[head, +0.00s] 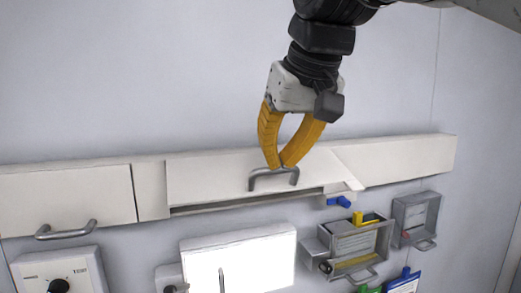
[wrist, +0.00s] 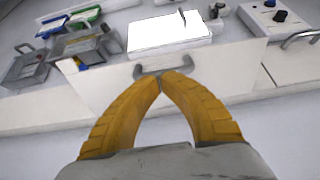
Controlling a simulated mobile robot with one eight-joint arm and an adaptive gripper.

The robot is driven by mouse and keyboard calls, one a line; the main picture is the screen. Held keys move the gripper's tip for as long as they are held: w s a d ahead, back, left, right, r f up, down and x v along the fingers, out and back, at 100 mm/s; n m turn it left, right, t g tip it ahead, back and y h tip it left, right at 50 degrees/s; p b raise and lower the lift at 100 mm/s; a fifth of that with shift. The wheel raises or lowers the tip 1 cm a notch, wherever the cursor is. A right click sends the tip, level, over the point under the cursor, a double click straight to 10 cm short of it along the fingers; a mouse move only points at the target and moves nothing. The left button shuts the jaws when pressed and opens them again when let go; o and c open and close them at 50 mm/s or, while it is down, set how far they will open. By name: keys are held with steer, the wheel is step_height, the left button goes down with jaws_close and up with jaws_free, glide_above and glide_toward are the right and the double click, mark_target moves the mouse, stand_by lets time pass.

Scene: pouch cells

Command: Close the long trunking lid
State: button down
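The long trunking lid (head: 215,180) is a wide white panel in the middle of the wall trunking in the head view. It stands out from the trunking, with a dark gap along its lower edge and a slanted opening at its right end. A grey bar handle (head: 262,172) sits on the lid; it also shows in the wrist view (wrist: 139,71). My gripper (head: 280,165) has its yellow fingertips together at the handle's bar. In the wrist view the fingertips (wrist: 161,75) overlap the bar; whether they pinch it I cannot tell.
A shorter lid with a handle (head: 66,231) is at the left. Below hang a bright white box (head: 240,262), a control box with a knob (head: 58,286) and grey open bins (head: 355,242). A blue item (head: 339,201) is near the lid's right end. The wall above is clear.

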steer(key=w+a+f+t+y+b, duration=0.1)
steer(key=w+f+t+y+b, duration=0.1)
steer(key=w+f+t+b, duration=0.3)
steer(key=shift+a+f+t+b, duration=0.25)
steer(key=shift+f+t+b, duration=1.35)
steer(key=shift+f+b, duration=1.95)
steer(key=shift+r, duration=0.3)
